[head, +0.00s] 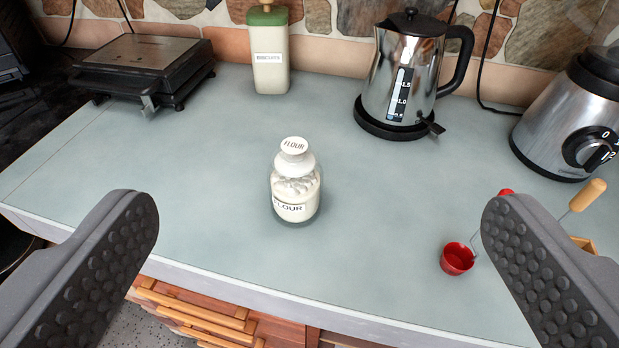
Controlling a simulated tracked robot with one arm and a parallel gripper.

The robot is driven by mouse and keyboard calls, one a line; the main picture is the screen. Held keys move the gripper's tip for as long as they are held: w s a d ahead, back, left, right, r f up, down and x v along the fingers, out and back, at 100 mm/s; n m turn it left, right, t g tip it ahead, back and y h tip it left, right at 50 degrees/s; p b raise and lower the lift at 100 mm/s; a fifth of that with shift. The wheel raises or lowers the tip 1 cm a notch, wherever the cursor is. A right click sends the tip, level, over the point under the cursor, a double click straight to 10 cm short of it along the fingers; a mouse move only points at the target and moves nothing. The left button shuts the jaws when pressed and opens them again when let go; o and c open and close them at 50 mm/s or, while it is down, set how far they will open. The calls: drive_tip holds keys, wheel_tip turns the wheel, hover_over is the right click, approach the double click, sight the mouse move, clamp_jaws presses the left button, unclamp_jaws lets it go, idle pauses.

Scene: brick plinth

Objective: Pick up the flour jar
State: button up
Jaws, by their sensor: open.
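The flour jar (295,188) stands upright on the grey-blue counter near the middle of the head view. It is a small clear jar of white flour with a white lid, and both lid and label read FLOUR. My gripper (318,225) is open and empty, its two dark studded fingers wide apart at the left and right. The jar shows between the fingers but looks farther off, and neither finger touches it.
A biscuits container (269,60), a steel kettle (405,75) and a grill (150,65) stand along the back. A blender (575,115) is at right. A red cup (457,259) sits by the right finger. The counter around the jar is clear.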

drive_tip(key=w+d+f+p, duration=0.1)
drive_tip(key=w+f+p, duration=0.65)
drive_tip(key=w, duration=0.25)
drive_tip(key=n+g+y+p, duration=0.1)
drive_tip(key=g+y+p, duration=0.1)
drive_tip(key=p, duration=0.8)
approach(296, 185)
drive_tip(key=x, duration=0.7)
drive_tip(key=shift+w+f+b, duration=0.15)
drive_tip(key=shift+f+b, duration=0.1)
drive_tip(key=shift+b, duration=0.05)
drive_tip(key=shift+w+a+f+t, duration=0.1)
drive_tip(key=shift+w+t, duration=0.2)
drive_tip(key=shift+w, duration=0.25)
drive_tip(key=shift+f+x, duration=0.2)
drive_tip(key=shift+x, duration=2.45)
drive_tip(key=shift+s+r, duration=0.1)
drive_tip(key=c, duration=1.5)
